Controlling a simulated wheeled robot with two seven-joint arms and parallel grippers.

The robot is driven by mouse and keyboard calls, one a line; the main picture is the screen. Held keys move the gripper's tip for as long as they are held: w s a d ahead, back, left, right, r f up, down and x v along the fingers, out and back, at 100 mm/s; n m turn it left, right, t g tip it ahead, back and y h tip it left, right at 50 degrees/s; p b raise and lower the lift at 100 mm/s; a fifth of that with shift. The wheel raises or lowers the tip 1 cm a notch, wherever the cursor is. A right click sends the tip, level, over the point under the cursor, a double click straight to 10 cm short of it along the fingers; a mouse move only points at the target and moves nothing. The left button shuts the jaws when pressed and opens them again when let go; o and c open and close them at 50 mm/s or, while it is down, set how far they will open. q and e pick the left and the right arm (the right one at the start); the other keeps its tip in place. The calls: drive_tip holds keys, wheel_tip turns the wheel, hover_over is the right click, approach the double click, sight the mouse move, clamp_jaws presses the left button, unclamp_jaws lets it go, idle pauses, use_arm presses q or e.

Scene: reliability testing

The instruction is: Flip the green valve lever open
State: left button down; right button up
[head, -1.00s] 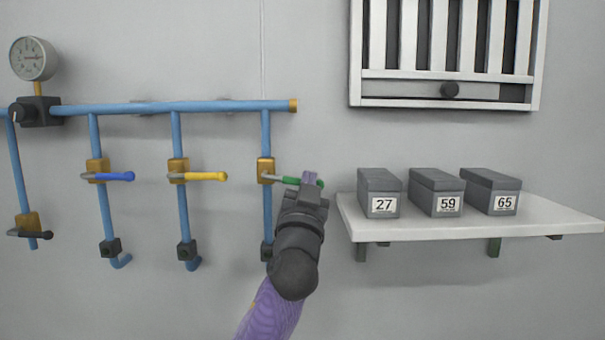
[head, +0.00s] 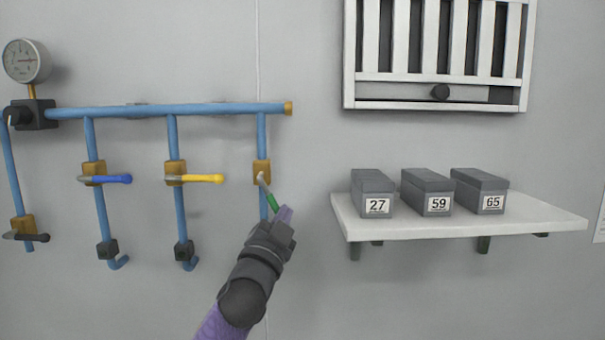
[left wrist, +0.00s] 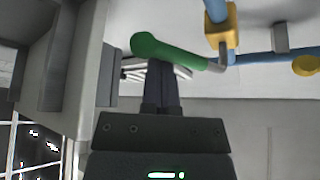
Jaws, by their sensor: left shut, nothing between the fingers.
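The green valve lever (head: 267,196) hangs from the brass valve body (head: 261,172) on the rightmost blue drop pipe. It slants down and to the right, partly hidden by my gripper at its lower end. My left gripper (head: 285,214) is shut with nothing between its fingers, at the lever's lower end. In the left wrist view the shut fingers (left wrist: 162,85) reach up to the green lever handle (left wrist: 165,50), and they look to be touching it or very close. The right gripper is not in view.
A yellow lever (head: 203,178) and a blue lever (head: 112,179) stick out sideways on the pipes to the left. A white shelf (head: 450,226) with grey boxes numbered 27, 59 and 65 is at the right. A gauge (head: 25,61) is at the upper left.

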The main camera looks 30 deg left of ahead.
use_arm(q)
drive_tip(key=shift+s+a+f, duration=0.3)
drive_tip(key=shift+s+a, duration=0.1)
drive_tip(key=shift+a, duration=0.25)
drive_tip(key=shift+s+a+f, duration=0.25)
drive_tip(key=shift+s+a, duration=0.1)
drive_tip(key=shift+a, duration=0.25)
